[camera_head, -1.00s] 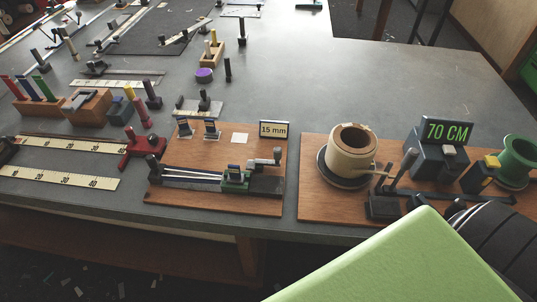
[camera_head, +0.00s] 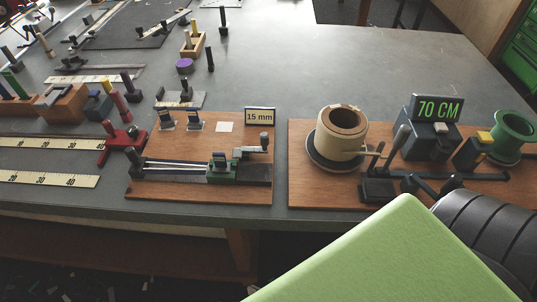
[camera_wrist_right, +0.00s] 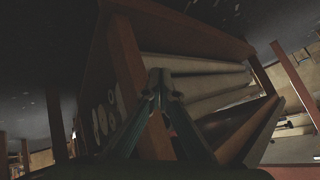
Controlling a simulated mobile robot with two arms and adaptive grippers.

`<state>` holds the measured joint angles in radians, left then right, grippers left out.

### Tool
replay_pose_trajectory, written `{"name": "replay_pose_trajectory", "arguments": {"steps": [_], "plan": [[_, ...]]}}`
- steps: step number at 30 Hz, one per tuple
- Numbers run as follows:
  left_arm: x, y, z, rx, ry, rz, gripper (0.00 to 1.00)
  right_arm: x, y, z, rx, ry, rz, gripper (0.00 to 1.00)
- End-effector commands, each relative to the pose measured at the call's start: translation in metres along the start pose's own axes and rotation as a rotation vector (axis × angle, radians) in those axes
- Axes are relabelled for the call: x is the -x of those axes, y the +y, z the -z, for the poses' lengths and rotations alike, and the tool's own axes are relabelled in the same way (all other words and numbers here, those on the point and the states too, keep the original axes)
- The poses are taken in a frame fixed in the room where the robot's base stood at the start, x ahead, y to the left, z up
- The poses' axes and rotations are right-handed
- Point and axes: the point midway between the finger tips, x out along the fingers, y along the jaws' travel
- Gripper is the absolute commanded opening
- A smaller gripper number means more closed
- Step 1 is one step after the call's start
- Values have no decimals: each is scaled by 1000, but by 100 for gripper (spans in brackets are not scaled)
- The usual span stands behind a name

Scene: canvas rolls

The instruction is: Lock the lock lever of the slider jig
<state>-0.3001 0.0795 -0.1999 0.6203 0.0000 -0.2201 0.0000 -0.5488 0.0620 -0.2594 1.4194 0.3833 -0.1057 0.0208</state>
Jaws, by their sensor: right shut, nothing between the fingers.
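The slider jig (camera_head: 150,193) is a wooden board at the front of the table in the head view. It carries a dark rail (camera_head: 257,172) with a green slider block (camera_head: 222,173). A pale lever with a grey knob (camera_head: 264,140), apparently the lock lever, stands at the slider's right end. I cannot tell whether it is locked. My right gripper (camera_wrist_right: 160,88) shows in the right wrist view with its fingertips together and empty, away from the jig. In the head view my green right arm covers the lower right. My left gripper is not in view.
A "15 mm" sign (camera_head: 260,116) stands behind the jig. To the right, another wooden board (camera_head: 300,185) holds a tan spool (camera_head: 342,130) and a "70 CM" display (camera_head: 437,108). A red stand (camera_head: 117,143) is left of the jig. Pale rolls (camera_wrist_right: 205,85) lie in a wooden rack.

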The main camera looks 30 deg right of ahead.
Motion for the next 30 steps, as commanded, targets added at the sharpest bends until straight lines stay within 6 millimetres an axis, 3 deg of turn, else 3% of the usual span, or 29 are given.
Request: {"name": "replay_pose_trajectory", "arguments": {"steps": [3,8,12,19,21,24,30], "plan": [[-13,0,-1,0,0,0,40,12,-36,46,-90,118,74,0],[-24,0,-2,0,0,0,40,44,-77,112,-215,267,173,0],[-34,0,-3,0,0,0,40,83,-107,168,-327,391,266,0],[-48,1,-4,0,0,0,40,160,-138,249,-500,570,409,0],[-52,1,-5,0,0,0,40,188,-141,272,-575,634,450,0],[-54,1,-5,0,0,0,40,222,-123,296,-753,758,460,0],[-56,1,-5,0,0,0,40,260,-73,309,-1043,936,407,0]]}}
